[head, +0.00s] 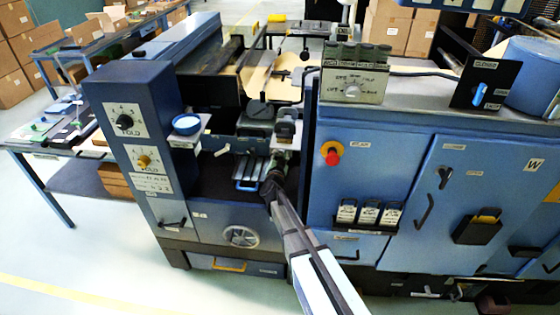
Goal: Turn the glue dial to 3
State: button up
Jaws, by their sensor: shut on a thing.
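My gripper (284,129) is in the middle of the blue machine, in front of a small pale plate (294,143). It looks shut on a knob there, which I take to be the glue dial. The fingers and wrist cover the knob and most of the plate, so its pointer and numbers cannot be read. My arm reaches up to it from the bottom of the head view.
A left panel carries a black knob (124,122) and a yellow knob (144,161). The floor at front left is clear.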

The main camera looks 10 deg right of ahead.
jog(key=m+b, duration=0.3)
jog(key=m, duration=0.2)
jog(key=shift+w+b, duration=0.1)
jog(key=shift+b, duration=0.3)
jog(key=shift+r, duration=0.1)
jog(key=o, duration=1.2)
jog(key=shift+c, duration=0.2)
jog(key=v, duration=1.2)
